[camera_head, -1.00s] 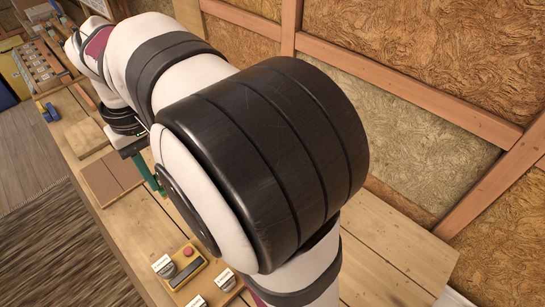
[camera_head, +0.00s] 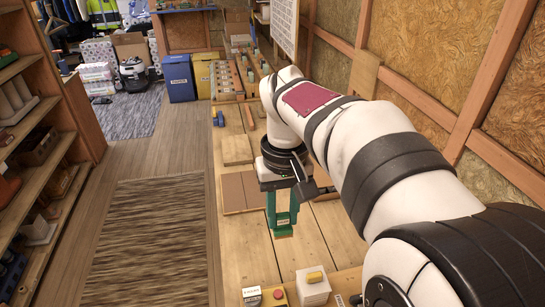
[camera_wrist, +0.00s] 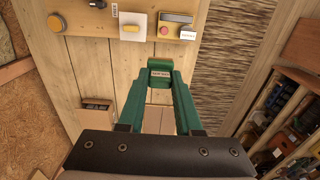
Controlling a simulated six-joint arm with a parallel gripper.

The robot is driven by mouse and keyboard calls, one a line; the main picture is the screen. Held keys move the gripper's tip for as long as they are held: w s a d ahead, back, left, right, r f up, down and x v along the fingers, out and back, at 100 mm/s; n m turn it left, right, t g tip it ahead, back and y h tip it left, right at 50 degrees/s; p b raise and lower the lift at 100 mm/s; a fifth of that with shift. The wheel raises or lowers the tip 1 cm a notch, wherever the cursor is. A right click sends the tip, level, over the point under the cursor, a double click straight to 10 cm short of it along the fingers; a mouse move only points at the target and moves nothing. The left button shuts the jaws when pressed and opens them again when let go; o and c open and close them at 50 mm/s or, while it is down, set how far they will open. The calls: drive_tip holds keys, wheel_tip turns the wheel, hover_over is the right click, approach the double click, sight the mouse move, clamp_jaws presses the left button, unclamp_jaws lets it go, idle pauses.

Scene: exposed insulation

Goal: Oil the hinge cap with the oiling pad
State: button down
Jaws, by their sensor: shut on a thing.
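My gripper (camera_head: 282,226) has green fingers and points down over the wooden bench. In the wrist view my gripper (camera_wrist: 159,88) is shut on a small green block with a white label (camera_wrist: 159,74), which I take to be the oiling pad. The label is too small to read. I cannot tell which thing is the hinge cap. The white block also shows in the head view (camera_head: 314,292).
A box with a red button (camera_head: 277,297) stands beside the white block, with small label cards near it. Brown boards (camera_head: 238,190) lie left of the gripper. A stud wall (camera_head: 410,100) runs along the right.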

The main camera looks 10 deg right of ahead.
drive_tip(key=s+d+f+m, duration=0.3)
drive_tip(key=s+d, duration=0.1)
drive_tip(key=d, duration=0.5)
drive_tip(key=s+d+f+m, duration=0.3)
drive_tip(key=s+d, duration=0.1)
drive_tip(key=d, duration=0.4)
drive_tip(key=s+d+f+m, duration=0.3)
drive_tip(key=s+d, duration=0.1)
drive_tip(key=d, duration=0.5)
drive_tip(key=shift+w+f, duration=0.2)
drive_tip(key=shift+f, duration=3.1)
drive_tip(key=shift+d+f, duration=0.7)
drive_tip(key=shift+d, duration=2.25)
drive_tip(key=shift+a, duration=2.95)
wheel_tip(320, 180, up, 8)
